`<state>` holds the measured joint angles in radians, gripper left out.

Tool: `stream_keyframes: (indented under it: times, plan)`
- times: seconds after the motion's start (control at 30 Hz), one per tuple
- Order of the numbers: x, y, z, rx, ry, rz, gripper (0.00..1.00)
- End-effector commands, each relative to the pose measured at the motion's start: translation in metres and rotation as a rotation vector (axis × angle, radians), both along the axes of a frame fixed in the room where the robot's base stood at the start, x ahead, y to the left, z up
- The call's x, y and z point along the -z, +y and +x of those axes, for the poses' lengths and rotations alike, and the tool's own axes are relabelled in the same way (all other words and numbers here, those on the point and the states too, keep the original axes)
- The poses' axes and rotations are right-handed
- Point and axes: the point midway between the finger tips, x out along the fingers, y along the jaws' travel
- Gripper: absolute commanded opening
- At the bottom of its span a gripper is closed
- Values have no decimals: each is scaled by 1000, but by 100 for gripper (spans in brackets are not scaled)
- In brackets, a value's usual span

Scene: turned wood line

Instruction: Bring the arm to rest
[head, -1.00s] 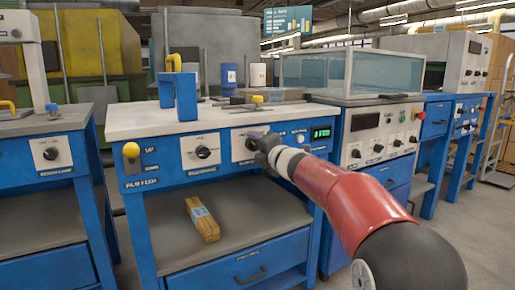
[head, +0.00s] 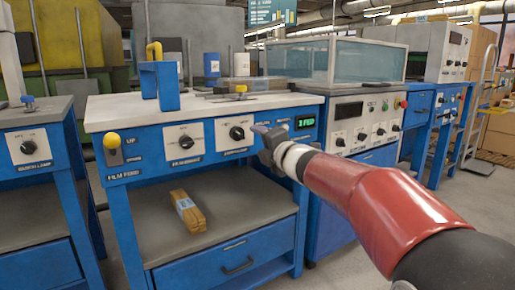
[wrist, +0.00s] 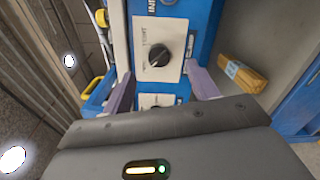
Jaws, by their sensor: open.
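My arm (head: 370,200) reaches in from the lower right of the head view. My gripper (head: 264,134) is at its end, in front of the blue bench's control panel, just right of a black knob on a white plate (head: 236,134). In the wrist view my gripper (wrist: 160,92) has its two purple fingers apart, with nothing between them. A black knob (wrist: 157,50) on a white plate shows beyond the fingertips. The gap between fingers and panel is hard to judge.
The blue bench (head: 130,112) has a lower shelf with a tan wooden bundle (head: 187,212), also in the wrist view (wrist: 243,73). A yellow-topped lever (head: 112,142) sits at its left. A clear-walled tank (head: 335,60) stands to the right. Open floor (head: 440,200) lies at right.

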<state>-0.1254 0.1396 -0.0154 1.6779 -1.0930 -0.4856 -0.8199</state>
Motion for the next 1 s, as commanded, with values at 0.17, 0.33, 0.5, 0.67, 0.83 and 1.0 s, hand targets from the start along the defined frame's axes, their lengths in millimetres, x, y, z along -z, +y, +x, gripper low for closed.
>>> stream_keyframes:
  times: [0.17,0.33,0.5,0.67,0.83,1.0]
  plan:
    - [-2,-73,-48,304,207,296,59]
    - [50,-145,-141,679,515,718,59]
    - [117,-172,-239,969,785,1059,59]
    - [167,-171,-310,1157,977,1270,59]
    - [208,-160,-372,1313,1149,1429,59]
    - [188,-153,-393,1372,1216,1482,59]
